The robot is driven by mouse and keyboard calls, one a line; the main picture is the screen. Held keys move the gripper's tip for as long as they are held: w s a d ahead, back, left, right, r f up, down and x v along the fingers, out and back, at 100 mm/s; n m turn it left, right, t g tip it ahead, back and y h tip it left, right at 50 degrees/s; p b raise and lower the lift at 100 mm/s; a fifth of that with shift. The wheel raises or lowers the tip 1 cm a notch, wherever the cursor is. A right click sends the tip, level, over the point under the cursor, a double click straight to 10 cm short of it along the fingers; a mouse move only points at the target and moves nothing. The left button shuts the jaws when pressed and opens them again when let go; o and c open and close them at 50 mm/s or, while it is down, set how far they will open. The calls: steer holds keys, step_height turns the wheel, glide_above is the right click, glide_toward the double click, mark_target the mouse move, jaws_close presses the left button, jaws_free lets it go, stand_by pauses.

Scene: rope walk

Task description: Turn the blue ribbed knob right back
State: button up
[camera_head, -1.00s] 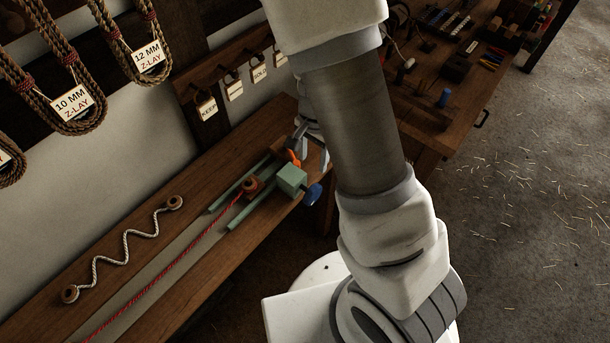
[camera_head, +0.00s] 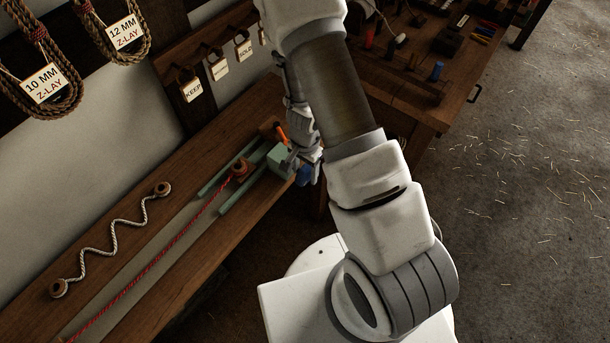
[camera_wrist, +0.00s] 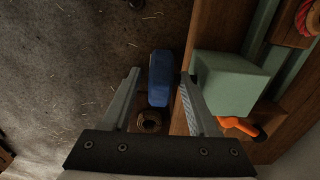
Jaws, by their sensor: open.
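The blue ribbed knob (camera_wrist: 161,78) sticks out from the side of a green block (camera_wrist: 230,80) at the bench edge. In the wrist view my gripper (camera_wrist: 158,76) is open, with one finger on each side of the knob. The right finger lies between the knob and the green block in the picture. I cannot tell whether either finger touches the knob. In the head view the knob (camera_head: 304,174) shows partly, behind my gripper (camera_head: 300,160). An orange lever (camera_wrist: 240,127) sits beside the green block.
Green rails (camera_head: 232,176) and a red cord (camera_head: 150,266) run along the wooden bench (camera_head: 90,240). A wavy white rope (camera_head: 113,240) lies left of them. A ring-shaped brown thing (camera_wrist: 149,121) shows below the knob in the wrist view. A tool table (camera_head: 410,90) stands behind my arm.

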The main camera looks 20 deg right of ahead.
steer(key=shift+f, duration=0.9)
steer(key=shift+c, duration=0.3)
jaws_close()
